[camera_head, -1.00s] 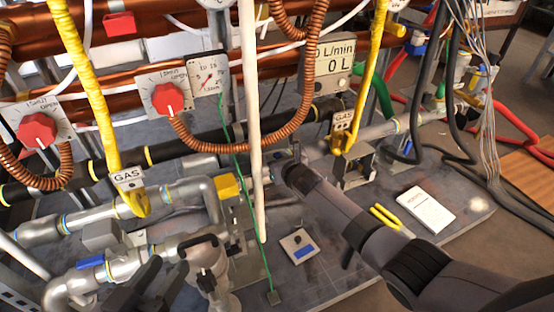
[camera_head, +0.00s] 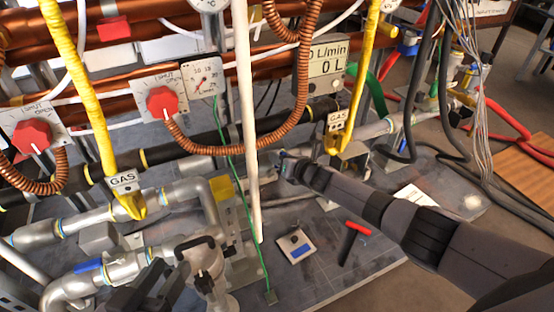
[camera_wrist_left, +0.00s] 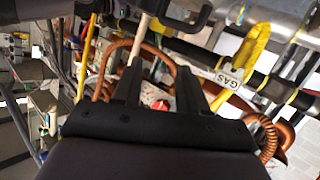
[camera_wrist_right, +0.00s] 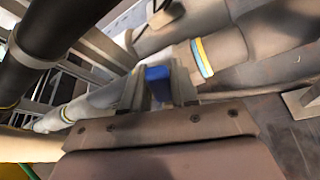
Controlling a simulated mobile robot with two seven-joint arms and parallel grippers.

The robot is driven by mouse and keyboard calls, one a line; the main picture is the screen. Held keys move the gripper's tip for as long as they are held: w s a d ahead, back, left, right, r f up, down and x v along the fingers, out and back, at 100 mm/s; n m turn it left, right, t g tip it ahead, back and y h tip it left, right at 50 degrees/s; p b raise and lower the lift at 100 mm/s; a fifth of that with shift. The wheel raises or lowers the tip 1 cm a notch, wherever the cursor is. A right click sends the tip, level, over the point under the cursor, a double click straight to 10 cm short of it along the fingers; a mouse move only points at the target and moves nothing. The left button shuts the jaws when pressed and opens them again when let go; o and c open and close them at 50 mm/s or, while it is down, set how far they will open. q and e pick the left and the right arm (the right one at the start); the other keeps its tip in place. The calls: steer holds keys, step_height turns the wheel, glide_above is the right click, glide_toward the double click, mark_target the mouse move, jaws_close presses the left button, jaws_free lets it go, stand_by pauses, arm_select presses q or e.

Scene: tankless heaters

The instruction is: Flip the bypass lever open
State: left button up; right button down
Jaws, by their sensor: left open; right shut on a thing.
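My right gripper (camera_head: 284,163) reaches to the grey pipe at the middle. In the right wrist view it (camera_wrist_right: 158,88) is shut on a small blue handle (camera_wrist_right: 157,74) beside the pipe; I cannot tell for certain that this is the bypass lever. The fingers hide part of the handle. My left gripper (camera_head: 152,284) is open and empty at the lower left, close to a black handle (camera_head: 196,243) on a valve. It also shows in the left wrist view (camera_wrist_left: 160,90). Another blue lever (camera_head: 88,266) lies along the lower left pipe.
Yellow gas pipes (camera_head: 78,90) and a white vertical pipe (camera_head: 247,120) stand in front. A green wire (camera_head: 240,190) hangs near the middle. A red-handled tool (camera_head: 357,228) and a small plate with a blue part (camera_head: 296,246) lie on the grey base.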

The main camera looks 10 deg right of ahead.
steer(key=shift+w+d+f+m+b, duration=0.1)
steer(key=shift+d+f+m+b, duration=0.3)
steer(key=shift+d, duration=0.05)
arm_select(q)
steer(key=shift+s+a+r+m+t+b, duration=0.25)
steer(key=shift+s+a+m+t+b, duration=0.2)
steer(key=shift+a, duration=0.2)
arm_select(e)
steer(key=shift+d+f+m+y, duration=0.1)
steer(key=shift+d+m+y, duration=0.2)
steer(key=shift+m+y, duration=0.2)
arm_select(q)
steer(key=shift+r, duration=0.15)
arm_select(e)
steer(key=c, duration=1)
jaws_free()
arm_select(q)
steer(key=shift+w, duration=0.1)
arm_select(e)
steer(key=shift+o, duration=0.2)
